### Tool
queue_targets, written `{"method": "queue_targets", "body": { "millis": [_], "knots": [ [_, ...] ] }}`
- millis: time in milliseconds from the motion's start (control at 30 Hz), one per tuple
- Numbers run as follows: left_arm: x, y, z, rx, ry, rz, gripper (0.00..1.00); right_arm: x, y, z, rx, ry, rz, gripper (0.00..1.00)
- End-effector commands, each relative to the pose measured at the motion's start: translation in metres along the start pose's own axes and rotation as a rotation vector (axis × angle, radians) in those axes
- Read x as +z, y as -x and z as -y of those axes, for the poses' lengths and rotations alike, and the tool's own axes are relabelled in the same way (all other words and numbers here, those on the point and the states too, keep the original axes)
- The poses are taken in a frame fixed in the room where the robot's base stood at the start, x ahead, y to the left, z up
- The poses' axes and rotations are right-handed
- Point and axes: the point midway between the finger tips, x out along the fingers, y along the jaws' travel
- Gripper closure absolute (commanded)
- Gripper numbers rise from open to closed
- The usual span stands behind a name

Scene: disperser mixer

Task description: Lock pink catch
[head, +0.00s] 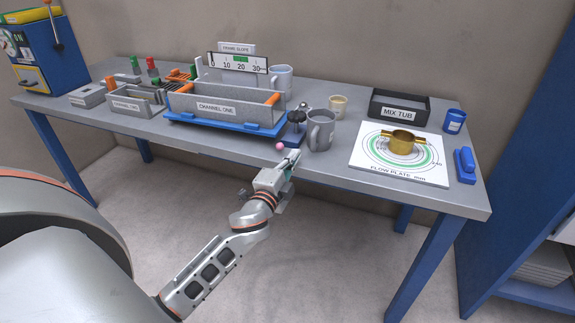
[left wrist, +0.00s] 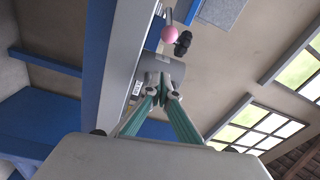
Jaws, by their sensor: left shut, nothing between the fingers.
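In the left wrist view the pink ball (left wrist: 169,33) sits on a short grey stem, beyond the fingertips. My left gripper (head: 294,157) is at the bench's front edge, just right of and slightly below the ball. Its teal fingers (left wrist: 163,97) are shut with nothing between them, and they appear apart from the ball. My right gripper is not in view.
A dark knobbed part (head: 296,117) and a grey mug (head: 321,131) stand close to my gripper. A white flow plate (head: 369,166) with a brass ring (head: 402,143) lies at the right. The floor before the bench is clear.

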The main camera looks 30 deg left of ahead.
Motion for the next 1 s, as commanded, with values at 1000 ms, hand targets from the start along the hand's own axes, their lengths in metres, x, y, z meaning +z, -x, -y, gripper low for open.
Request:
{"method": "queue_targets", "body": {
  "millis": [1000],
  "knots": [
    [0.038, -0.027, -0.001, 0.001, 0.000, -0.001, 1.00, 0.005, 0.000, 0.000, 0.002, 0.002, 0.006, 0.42]
  ]
}}
